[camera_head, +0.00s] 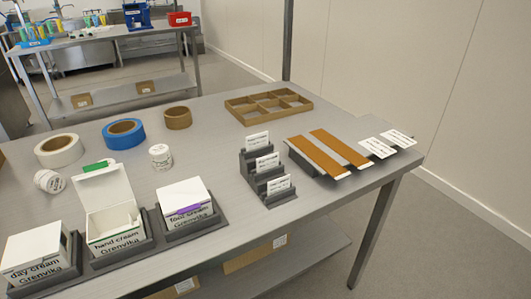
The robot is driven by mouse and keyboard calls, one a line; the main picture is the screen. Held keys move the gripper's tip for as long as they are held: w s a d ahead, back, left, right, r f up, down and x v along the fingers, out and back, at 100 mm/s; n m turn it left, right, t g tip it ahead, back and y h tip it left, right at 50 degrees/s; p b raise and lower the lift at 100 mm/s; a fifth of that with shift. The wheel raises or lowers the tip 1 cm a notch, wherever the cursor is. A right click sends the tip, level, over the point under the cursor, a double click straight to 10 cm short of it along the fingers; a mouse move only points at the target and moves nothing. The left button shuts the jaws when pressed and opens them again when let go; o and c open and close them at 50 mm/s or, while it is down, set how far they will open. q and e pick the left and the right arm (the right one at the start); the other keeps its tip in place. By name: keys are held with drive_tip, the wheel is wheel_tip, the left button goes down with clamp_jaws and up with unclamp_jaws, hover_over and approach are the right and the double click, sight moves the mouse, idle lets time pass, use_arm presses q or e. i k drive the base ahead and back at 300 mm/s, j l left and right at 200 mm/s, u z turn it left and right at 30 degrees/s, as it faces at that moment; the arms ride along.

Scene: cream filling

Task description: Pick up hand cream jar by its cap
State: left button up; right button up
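Two small white jars with printed labels stand on the grey metal table (235,185). One jar (160,156) is in front of the tape rolls, and the other jar (49,181) is at the left behind the boxes. The labels are too small to read, so I cannot tell which is the hand cream jar. The white box marked hand cream (115,222) sits in a dark holder with its lid raised and a green item (95,166) at the lid's top. Neither of my grippers is in view.
A day cream box (36,252) and a foot cream box (186,200) flank the open box. White, blue (123,133) and brown tape rolls lie behind the jars. A card rack (266,172), a divided brown tray (268,105) and brown strips occupy the right. Bare table lies mid-table.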

sight(49, 181)
drive_tip(key=u, duration=1.45)
drive_tip(key=k+u, duration=0.15)
drive_tip(key=k+j, duration=0.05)
